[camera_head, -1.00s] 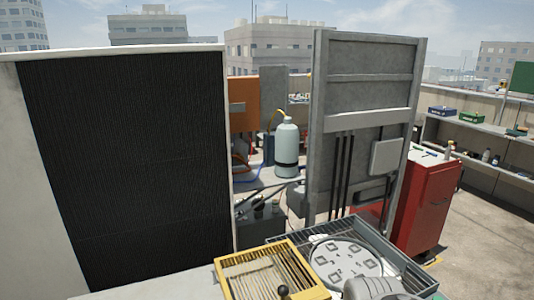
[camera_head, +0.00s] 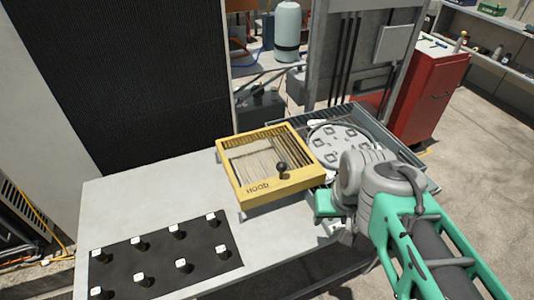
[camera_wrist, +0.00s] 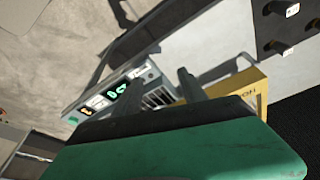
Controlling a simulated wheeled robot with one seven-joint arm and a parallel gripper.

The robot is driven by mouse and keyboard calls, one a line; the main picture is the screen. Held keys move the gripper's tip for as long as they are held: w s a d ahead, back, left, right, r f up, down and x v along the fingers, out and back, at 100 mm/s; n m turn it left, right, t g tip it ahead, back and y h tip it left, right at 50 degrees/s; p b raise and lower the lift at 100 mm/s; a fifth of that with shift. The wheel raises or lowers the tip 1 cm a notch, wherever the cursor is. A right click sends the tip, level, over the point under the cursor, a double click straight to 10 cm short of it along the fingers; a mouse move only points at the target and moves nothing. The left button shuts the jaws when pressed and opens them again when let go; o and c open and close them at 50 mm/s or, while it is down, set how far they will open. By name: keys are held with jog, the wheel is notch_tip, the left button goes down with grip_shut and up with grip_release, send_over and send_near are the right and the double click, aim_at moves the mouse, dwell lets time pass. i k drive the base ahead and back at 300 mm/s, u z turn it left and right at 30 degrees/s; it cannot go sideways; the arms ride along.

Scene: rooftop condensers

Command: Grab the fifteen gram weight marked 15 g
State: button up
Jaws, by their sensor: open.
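Several small dark weights, such as one near the mat's right end (camera_head: 222,252), stand in two rows on a black mat (camera_head: 160,257) at the front left of the pale table. Each has a white label on top, too small to read, so I cannot tell which is 15 g. A few also show at the top right of the wrist view (camera_wrist: 276,47). My gripper (camera_wrist: 158,80) is open, with its two dark fingers apart and nothing visibly held between them. It is beside the yellow hood, right of the mat and apart from the weights.
A yellow box marked HOOD (camera_head: 258,187) with a dark knob stands on the table (camera_head: 130,200). Behind my arm is a grey tray (camera_head: 400,150) with a round slotted plate (camera_head: 340,140). A device with lit green digits (camera_wrist: 118,92) shows in the wrist view.

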aim_at(181, 265)
jog(key=u, duration=1.75)
jog(key=i, duration=0.25)
jog(key=z, duration=0.4)
jog(key=k, duration=0.95)
jog(key=u, duration=1.15)
jog(key=i, duration=0.5)
